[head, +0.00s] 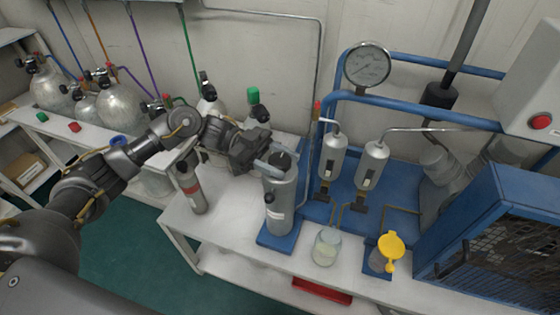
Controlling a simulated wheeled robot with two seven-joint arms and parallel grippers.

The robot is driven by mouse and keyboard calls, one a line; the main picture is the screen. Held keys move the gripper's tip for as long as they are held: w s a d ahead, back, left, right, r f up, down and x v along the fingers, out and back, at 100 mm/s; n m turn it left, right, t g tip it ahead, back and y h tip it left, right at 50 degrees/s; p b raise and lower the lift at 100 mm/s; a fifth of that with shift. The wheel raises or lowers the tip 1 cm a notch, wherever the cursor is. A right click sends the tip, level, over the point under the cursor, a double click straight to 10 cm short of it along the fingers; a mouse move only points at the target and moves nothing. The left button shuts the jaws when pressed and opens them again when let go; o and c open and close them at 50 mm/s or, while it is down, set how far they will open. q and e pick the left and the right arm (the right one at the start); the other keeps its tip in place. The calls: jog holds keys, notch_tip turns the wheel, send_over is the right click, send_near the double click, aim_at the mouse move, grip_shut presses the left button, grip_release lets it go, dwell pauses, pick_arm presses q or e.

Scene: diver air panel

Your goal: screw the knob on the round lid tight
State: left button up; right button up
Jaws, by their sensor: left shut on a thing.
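A grey upright canister (280,206) stands on a blue base plate at the front of the white bench, with a round lid at its top. My left gripper (279,160) reaches in from the left at the height of the lid. Its light grey fingers are shut on the small dark knob (284,155) at the lid's top. The fingers and the gripper body hide part of the lid and most of the knob, so its thread cannot be seen. My right gripper is not in view.
A grey bottle with a red band (193,187) stands left of the canister, under my forearm. A glass beaker (326,246) and a yellow-topped container (389,248) stand to the right. Blue pipes, a gauge (367,65) and a blue caged unit (490,235) fill the right side.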

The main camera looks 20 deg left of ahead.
pick_arm(q)
jog(key=o, duration=1)
jog(key=shift+a, duration=0.15)
jog(key=b+v, duration=0.2)
jog(key=v, duration=0.8)
jog(key=shift+a+b, duration=0.25)
jog(key=shift+b, duration=0.15)
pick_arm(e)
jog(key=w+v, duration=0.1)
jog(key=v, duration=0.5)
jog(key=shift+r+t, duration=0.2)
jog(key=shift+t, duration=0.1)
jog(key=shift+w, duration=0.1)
